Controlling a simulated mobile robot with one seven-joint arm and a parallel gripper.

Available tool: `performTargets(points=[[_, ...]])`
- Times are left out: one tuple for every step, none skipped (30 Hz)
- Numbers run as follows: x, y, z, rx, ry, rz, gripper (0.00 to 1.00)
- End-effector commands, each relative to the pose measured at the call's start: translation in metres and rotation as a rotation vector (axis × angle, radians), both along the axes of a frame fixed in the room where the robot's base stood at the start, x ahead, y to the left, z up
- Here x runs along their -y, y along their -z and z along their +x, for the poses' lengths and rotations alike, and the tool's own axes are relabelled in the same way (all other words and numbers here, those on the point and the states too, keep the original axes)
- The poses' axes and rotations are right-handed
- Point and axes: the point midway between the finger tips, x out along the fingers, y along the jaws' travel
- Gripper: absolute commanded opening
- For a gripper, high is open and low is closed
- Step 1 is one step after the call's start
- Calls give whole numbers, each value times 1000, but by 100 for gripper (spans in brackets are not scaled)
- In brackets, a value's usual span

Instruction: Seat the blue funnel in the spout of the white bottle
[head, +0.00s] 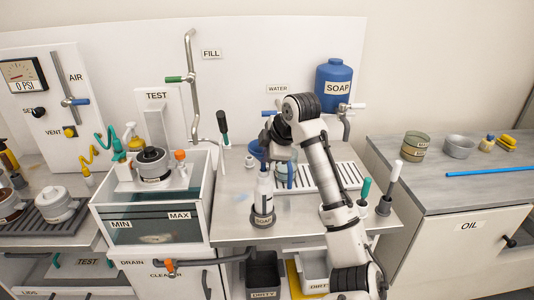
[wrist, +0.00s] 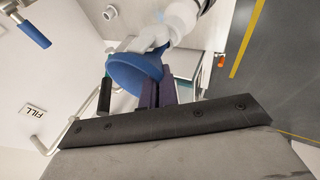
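The white bottle (head: 264,190) stands upright in a dark holder marked SOAP near the front of the metal counter. It also shows, pale, in the wrist view (wrist: 150,38). The blue funnel (head: 256,149) is above the bottle's top, at the left of my gripper (head: 268,142). In the wrist view the funnel (wrist: 136,72) is large, with its wide mouth tilted toward the camera. My gripper's dark fingers (wrist: 160,93) are close together at the funnel's right edge and appear to pinch its rim. The contact between funnel and spout is hidden, so I cannot tell if they touch.
A water tank (head: 155,210) with a press part on top stands left of the bottle. A slotted drain rack (head: 335,177) lies behind on the right. Brush handles (head: 391,185) stand upright at the counter's right. A blue soap jug (head: 334,85) is on the back wall.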

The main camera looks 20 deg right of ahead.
Motion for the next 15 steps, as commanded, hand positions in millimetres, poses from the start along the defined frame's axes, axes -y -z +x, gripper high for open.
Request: performTargets(points=[[0,2,0,0,0,0,0],[0,3,0,0,0,0,0],[0,4,0,0,0,0,0],[0,5,0,0,0,0,0],[0,5,0,0,0,0,0],[0,7,0,0,0,1,0],[0,7,0,0,0,1,0],[0,8,0,0,0,1,0],[0,9,0,0,0,1,0],[0,10,0,0,0,1,0],[0,11,0,-1,-1,1,0],[0,12,0,-1,-1,1,0],[0,13,0,-1,-1,1,0],[0,13,0,-1,-1,1,0],[0,14,0,-1,-1,1,0]])
